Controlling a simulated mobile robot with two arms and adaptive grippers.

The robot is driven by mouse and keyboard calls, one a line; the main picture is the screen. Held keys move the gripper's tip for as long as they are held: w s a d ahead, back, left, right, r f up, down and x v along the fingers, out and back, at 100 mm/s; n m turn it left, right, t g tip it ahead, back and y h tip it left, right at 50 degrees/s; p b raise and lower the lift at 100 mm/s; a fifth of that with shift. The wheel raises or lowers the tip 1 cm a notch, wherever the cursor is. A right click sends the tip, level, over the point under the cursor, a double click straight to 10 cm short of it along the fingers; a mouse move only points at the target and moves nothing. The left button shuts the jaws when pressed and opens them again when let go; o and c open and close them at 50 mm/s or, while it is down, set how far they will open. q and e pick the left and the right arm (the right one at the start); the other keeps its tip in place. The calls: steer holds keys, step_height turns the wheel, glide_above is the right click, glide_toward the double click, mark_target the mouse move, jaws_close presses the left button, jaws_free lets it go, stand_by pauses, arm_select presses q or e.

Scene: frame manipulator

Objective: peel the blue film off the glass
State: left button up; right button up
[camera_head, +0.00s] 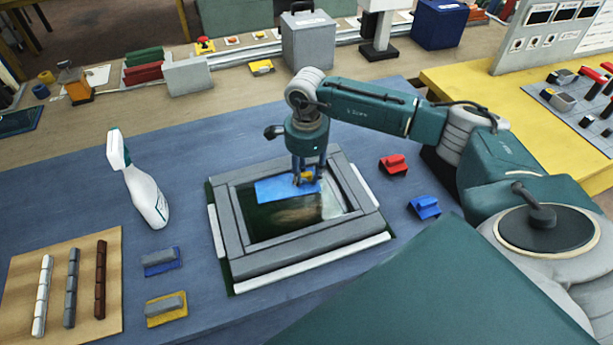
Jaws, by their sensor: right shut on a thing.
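A grey frame (237,237) lies flat on the blue mat, with dark glass (268,224) inside it. A blue film (276,188) shows at the far left part of the glass. My right gripper (306,181) points down over the frame's far side and is shut on the film near its right end. I cannot tell how much of the film still touches the glass. The lower part of the glass shows bare, with a brownish patch and a pale area at the right. My left gripper is not in view.
A white spray bottle (146,190) stands left of the frame. Grey-topped blue (161,262) and yellow (166,309) blocks lie at front left, beside a wooden board (66,280) with coloured strips. Red (393,164) and blue (425,207) clamp-like pieces lie right of the frame.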

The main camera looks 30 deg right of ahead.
steer(key=shift+r, duration=0.15)
stand_by(0.3)
steer(key=shift+r+p, duration=1.85)
steer(key=shift+r, duration=1.45)
jaws_close()
